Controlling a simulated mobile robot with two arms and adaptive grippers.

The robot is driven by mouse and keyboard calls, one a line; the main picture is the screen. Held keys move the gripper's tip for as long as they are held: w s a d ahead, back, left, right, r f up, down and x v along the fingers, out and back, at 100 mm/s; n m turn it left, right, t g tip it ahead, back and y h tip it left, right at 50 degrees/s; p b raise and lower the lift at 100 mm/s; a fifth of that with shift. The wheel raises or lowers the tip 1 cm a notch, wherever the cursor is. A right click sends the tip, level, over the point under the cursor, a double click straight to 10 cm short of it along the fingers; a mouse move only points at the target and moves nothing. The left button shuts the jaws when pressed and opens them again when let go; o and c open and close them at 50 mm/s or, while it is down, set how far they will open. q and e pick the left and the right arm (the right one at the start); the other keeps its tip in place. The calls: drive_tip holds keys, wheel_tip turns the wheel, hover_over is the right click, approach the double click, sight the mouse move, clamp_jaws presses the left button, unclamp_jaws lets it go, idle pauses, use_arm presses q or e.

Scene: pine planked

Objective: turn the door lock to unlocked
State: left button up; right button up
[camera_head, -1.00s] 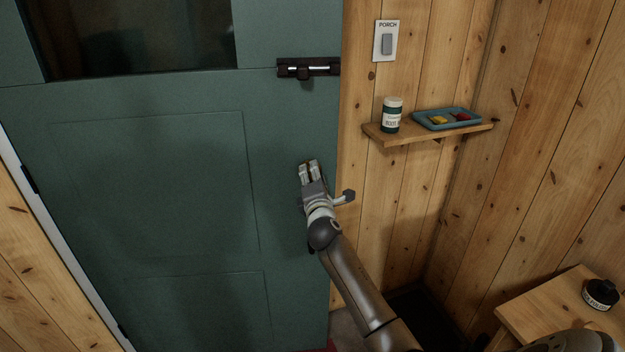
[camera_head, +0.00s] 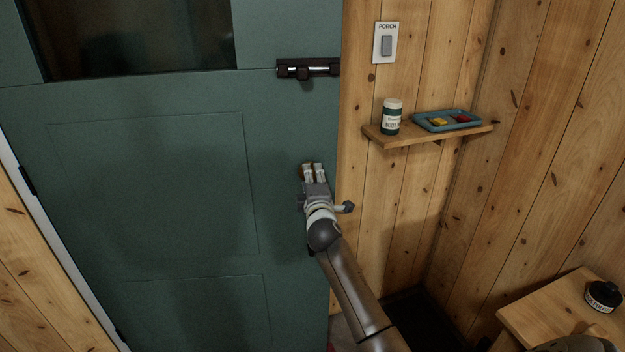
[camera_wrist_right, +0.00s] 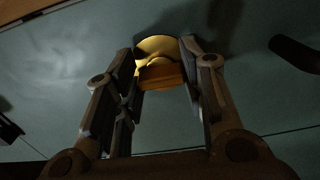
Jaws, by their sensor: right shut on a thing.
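The brass door lock (camera_wrist_right: 158,46) shows in the right wrist view, with a round plate on the green door and a turn piece (camera_wrist_right: 163,77) standing out from it. In the head view only a small brownish bit of the lock (camera_head: 302,172) shows beside my fingertips. My right gripper (camera_head: 313,166) is at the door near its right edge, shut on the turn piece. In the right wrist view its two fingers (camera_wrist_right: 160,66) stand on either side of the turn piece. The gripper hides most of the lock in the head view. My left gripper is out of view.
A door handle (camera_head: 346,207) sticks out just below and right of my right gripper. A dark slide bolt (camera_head: 308,69) is higher on the door. A shelf (camera_head: 400,139) with a jar (camera_head: 391,118) and blue tray (camera_head: 418,121) is on the right wall, below a switch (camera_head: 386,44).

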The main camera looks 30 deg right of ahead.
drive_tip(key=o, duration=1)
drive_tip(key=v, duration=1.2)
